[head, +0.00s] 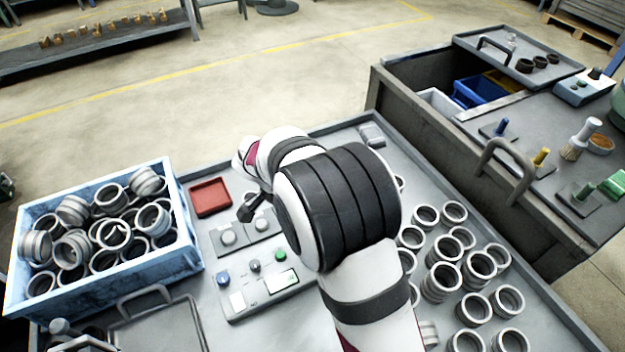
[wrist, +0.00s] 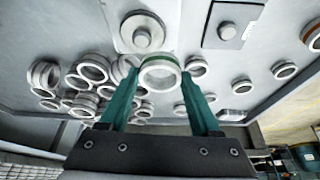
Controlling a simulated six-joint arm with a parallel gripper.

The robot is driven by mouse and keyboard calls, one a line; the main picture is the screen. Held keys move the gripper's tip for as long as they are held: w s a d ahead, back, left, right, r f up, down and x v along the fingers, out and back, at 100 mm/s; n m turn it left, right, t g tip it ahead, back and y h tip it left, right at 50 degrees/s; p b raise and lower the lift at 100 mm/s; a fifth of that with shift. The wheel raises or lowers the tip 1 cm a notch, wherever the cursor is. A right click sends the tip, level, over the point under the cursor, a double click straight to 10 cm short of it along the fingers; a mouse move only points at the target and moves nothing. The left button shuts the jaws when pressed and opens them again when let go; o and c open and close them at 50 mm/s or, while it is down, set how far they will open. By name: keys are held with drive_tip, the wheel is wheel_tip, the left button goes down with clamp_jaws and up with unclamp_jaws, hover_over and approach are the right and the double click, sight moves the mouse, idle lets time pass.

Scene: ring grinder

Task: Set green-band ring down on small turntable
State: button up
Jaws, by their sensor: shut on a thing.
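My gripper (wrist: 160,82) is shut on a pale metal ring (wrist: 160,73), held between its two teal fingers in the wrist view. The ring's upper edge shows a thin coloured band, greenish-brown in this light. In the head view my arm hides the ring and the fingers. Two plates with round pieces lie beyond the gripper in the wrist view: a wider disc with a central knob (wrist: 143,33) and a smaller round piece (wrist: 227,31) on a dark-edged plate. I cannot tell for certain which is the small turntable. The held ring is apart from both.
Many loose rings (head: 446,270) stand on the right of the grey table, some stacked. A blue crate (head: 188,245) full of rings stands at the left. A red tray (head: 210,197) and a button panel (head: 262,287) lie between them. A side bench (head: 475,150) holds tools.

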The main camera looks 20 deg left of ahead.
drive_tip(key=s+m, duration=0.1)
drive_tip(key=s+d, duration=0.1)
drive_tip(key=shift+s+d+m, duration=0.15)
drive_tip(key=shift+s+m, duration=0.2)
drive_tip(key=shift+m, duration=0.05)
drive_tip(key=shift+g, duration=0.3)
drive_tip(key=shift+f, duration=2.45)
drive_tip(key=o, duration=1.5)
drive_tip(key=shift+o, duration=0.2)
drive_tip(key=shift+r, duration=0.15)
drive_tip(key=v, duration=1.5)
drive_tip(key=shift+a+r, duration=0.15)
drive_tip(key=shift+a, duration=0.2)
drive_tip(key=shift+d, duration=0.1)
